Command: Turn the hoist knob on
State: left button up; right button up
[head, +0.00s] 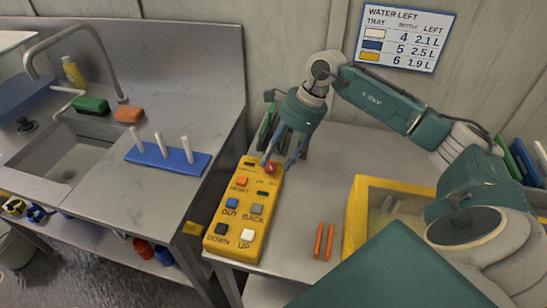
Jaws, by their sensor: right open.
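A yellow hoist control box (224,243) lies on the grey table in the head view. Its labelled buttons include RESET, OUT, BACK, DOWN and UP. A round red knob (270,169) sits near its far end. My right gripper (278,160) reaches down over that end with its fingers spread. The fingertips are close on either side of the red knob; I cannot tell if they touch it. Part of the box's far end and its small markings are hidden behind the fingers. My left gripper is not in view.
Two orange sticks (324,242) lie right of the box, near a yellow-rimmed tray (353,235). A steel sink counter (165,195) stands to the left, with a blue peg rack (167,160). A water sign (404,36) hangs on the back wall.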

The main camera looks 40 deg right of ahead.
aim_at(270, 169)
jog(key=shift+x, duration=1.2)
jog(key=shift+c, duration=1.3)
jog(key=c, duration=0.9)
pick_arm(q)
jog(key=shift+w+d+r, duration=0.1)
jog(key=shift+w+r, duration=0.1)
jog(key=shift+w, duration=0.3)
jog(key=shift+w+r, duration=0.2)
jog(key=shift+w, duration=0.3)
